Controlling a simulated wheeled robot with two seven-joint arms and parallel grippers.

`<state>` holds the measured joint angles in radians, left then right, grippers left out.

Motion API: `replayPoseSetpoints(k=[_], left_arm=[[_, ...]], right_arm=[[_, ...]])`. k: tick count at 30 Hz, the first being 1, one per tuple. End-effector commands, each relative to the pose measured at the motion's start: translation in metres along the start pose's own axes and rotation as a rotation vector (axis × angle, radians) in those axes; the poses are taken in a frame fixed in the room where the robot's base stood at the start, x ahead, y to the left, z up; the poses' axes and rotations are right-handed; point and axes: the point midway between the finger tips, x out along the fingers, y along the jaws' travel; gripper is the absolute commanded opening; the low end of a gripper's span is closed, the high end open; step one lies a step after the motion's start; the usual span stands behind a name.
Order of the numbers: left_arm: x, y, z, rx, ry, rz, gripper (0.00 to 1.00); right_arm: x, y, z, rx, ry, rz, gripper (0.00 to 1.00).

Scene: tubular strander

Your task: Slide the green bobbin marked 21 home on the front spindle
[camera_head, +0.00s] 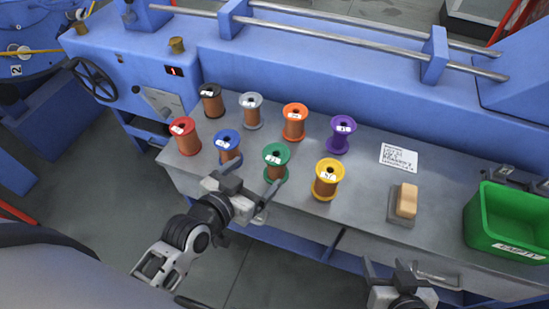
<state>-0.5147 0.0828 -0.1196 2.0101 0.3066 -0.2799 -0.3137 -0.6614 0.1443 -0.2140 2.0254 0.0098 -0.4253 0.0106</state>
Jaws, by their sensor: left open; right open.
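The green bobbin (277,154), wound with copper-coloured wire, stands upright on the grey bench top in the front row. Its white label is too small to read surely. My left gripper (253,178) is open just in front of it, with one finger near its lower right and the other toward the blue bobbin (228,141). I cannot tell whether a finger touches either. My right gripper (394,268) is open and empty in front of the bench, low at the right. I cannot clearly make out which part is the front spindle.
Red (185,136), black (211,100), grey (251,111), orange (294,122), purple (341,134) and yellow (327,180) bobbins stand around. A white note (398,156), a wooden block (406,200) and a green bin (510,222) marked EMPTY lie right. A handwheel (93,79) is far left.

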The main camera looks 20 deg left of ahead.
Motion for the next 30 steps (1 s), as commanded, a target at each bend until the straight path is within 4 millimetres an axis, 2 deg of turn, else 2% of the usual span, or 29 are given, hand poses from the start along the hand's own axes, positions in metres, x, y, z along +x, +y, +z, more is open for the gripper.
replayPoseSetpoints(k=[1, 3, 9, 16, 24, 30], left_arm=[[0.014, 0.0, -0.001, -0.001, 0.003, 0.0, 0.87], [0.029, 0.0, 0.0, -0.001, 0.003, 0.0, 0.87], [0.06, 0.001, 0.001, -0.001, 0.0, 0.001, 0.87], [0.076, 0.001, 0.0, -0.003, 0.0, 0.001, 0.87], [0.114, 0.002, 0.001, -0.001, 0.0, 0.001, 0.87], [0.12, 0.002, 0.002, -0.001, -0.002, 0.001, 0.87]], right_arm=[[0.001, 0.0, 0.0, 0.0, 0.002, 0.0, 0.55], [0.001, 0.0, 0.0, 0.0, 0.003, 0.0, 0.55], [0.002, 0.0, -0.001, 0.001, 0.006, -0.001, 0.55], [0.001, 0.0, -0.001, 0.001, 0.007, -0.001, 0.55], [0.002, 0.0, 0.0, 0.001, 0.006, -0.002, 0.55], [0.002, 0.0, -0.001, 0.001, 0.007, -0.002, 0.55]])
